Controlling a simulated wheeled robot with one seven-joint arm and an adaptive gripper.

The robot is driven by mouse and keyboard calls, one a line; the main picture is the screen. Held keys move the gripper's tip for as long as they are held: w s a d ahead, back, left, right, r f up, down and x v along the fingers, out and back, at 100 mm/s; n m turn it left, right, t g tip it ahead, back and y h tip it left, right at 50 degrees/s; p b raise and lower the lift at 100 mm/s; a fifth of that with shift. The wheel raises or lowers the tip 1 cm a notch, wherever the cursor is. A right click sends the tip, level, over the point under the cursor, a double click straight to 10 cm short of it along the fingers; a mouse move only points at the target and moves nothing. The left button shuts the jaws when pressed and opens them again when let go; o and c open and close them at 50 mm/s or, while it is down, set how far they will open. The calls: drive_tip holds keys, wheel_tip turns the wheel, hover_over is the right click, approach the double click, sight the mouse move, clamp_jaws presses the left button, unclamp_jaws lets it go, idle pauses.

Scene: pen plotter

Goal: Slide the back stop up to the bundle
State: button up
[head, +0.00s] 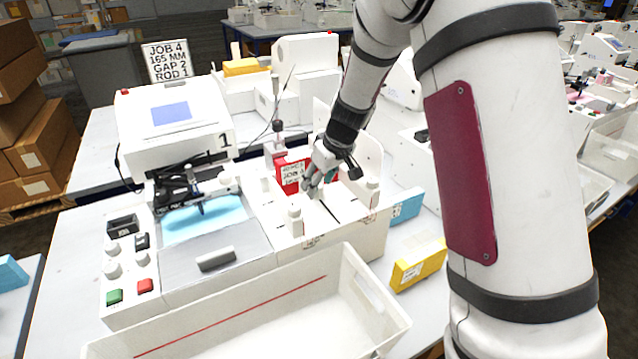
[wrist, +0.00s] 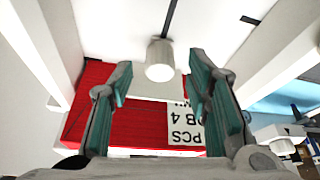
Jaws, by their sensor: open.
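The red bundle (head: 283,180) stands in the white feeder bay with a white label; it shows in the wrist view (wrist: 90,112), its label reading "PCS" and "B 4". A white round knob (wrist: 160,60) lies in line with a dark slot in the wrist view; it appears to belong to the back stop, whose body I cannot make out clearly. My gripper (head: 318,188) is low over the bay beside the bundle. In the wrist view its green-padded fingers (wrist: 162,75) are spread with the knob between their tips; no contact is clear. My gripper hides part of the bundle in the head view.
White posts (head: 295,222) and (head: 373,190) flank the bay's slotted floor. A long white tray (head: 375,318) stands in front. Blue (head: 406,207) and yellow (head: 418,265) packs lie to the right.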

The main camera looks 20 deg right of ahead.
drive_tip(key=shift+w+a+f, duration=0.1)
drive_tip(key=shift+w+f, duration=0.1)
drive_tip(key=shift+f, duration=0.3)
clamp_jaws()
drive_tip(key=shift+w, duration=0.1)
